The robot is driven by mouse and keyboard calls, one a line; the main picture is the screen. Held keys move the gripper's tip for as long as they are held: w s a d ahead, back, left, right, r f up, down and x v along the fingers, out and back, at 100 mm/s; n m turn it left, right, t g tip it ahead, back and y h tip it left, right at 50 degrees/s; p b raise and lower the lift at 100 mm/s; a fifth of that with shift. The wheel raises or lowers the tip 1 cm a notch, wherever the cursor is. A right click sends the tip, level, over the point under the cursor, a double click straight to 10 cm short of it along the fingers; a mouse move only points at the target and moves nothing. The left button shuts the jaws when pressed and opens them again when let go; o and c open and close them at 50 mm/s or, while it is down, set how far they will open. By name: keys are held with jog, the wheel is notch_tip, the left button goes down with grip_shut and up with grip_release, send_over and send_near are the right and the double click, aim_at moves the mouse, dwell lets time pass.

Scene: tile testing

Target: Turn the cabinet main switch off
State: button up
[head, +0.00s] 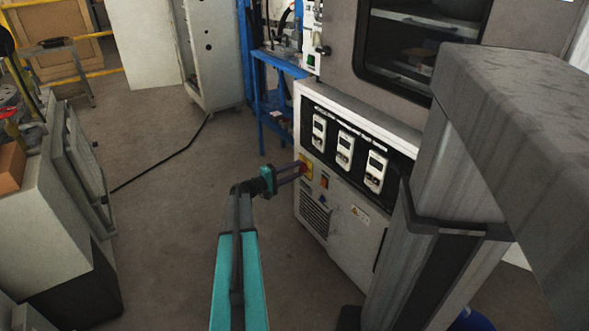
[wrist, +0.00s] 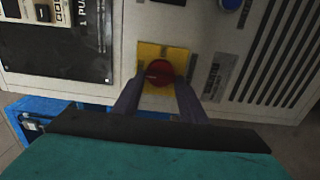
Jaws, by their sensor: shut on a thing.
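The cabinet main switch is a red rotary knob (wrist: 159,73) on a yellow plate (wrist: 150,50), seen in the wrist view on the pale cabinet front (wrist: 215,30). My gripper (wrist: 160,88) has one finger on each side of the knob and is shut on it. In the head view my gripper (head: 302,172) reaches the yellow plate (head: 307,160) at the left part of the cabinet front (head: 345,215). The fingers hide part of the knob there. The exact angle of the knob is hard to tell.
Beside the switch are vent slots (wrist: 285,50) and a blue button (wrist: 230,4). Several white controllers (head: 345,148) sit in a black panel above. A blue frame (head: 272,100) stands behind the cabinet. The floor (head: 165,200) left of my arm is clear except for a cable.

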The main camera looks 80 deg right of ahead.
jog(key=shift+w, duration=0.1)
dwell(0.3)
jog(key=o, duration=1.1)
jog(key=shift+c, duration=0.2)
jog(key=p+v, duration=0.2)
jog(key=v, duration=1.1)
jog(key=shift+w+a+p, duration=0.25)
jog(key=shift+a+p, duration=0.1)
jog(key=shift+p, duration=0.05)
